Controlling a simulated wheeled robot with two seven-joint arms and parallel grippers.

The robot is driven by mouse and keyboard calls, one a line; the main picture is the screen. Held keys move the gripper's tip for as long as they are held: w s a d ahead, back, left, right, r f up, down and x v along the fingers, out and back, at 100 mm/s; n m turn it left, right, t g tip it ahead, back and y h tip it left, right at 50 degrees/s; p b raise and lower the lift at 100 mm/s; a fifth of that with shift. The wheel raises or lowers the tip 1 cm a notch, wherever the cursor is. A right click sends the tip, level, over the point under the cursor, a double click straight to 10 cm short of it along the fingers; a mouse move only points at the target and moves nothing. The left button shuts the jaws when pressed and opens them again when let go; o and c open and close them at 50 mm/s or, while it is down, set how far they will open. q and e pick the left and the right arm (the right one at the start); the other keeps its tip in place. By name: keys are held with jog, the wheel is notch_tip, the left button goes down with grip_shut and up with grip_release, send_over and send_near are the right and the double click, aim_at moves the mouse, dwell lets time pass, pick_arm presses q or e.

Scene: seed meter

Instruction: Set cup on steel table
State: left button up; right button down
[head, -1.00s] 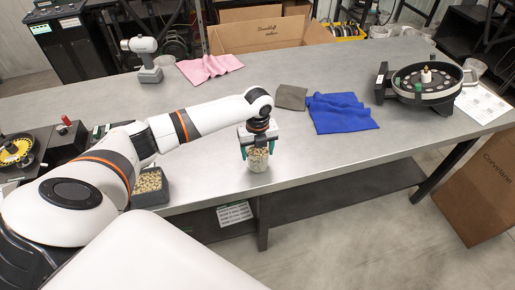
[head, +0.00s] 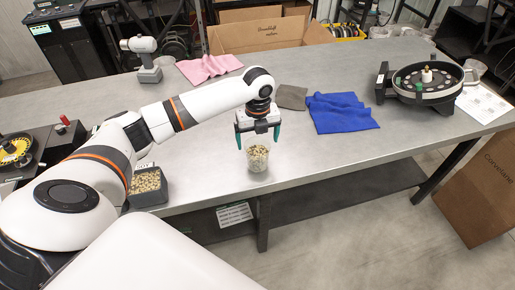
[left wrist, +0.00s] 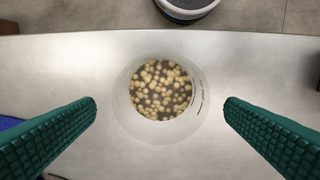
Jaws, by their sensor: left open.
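A clear cup (head: 258,159) holding pale seeds stands upright on the steel table (head: 315,165), near its front edge. In the left wrist view the cup (left wrist: 161,90) shows from above, midway between the fingers, with the seeds inside it. My left gripper (head: 258,143) is open just above the cup. Its green fingers (left wrist: 160,125) are spread to either side and apart from the cup. My right gripper is not in view.
A black bin of seeds (head: 148,187) sits left of the cup. A blue cloth (head: 341,112) and a grey cloth (head: 291,97) lie behind to the right. A round seed meter (head: 427,83) stands far right. The table right of the cup is clear.

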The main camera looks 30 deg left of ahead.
pick_arm(q)
notch_tip(320, 180, up, 7)
jog(key=shift+f+b, duration=0.15)
jog(key=shift+b, duration=0.3)
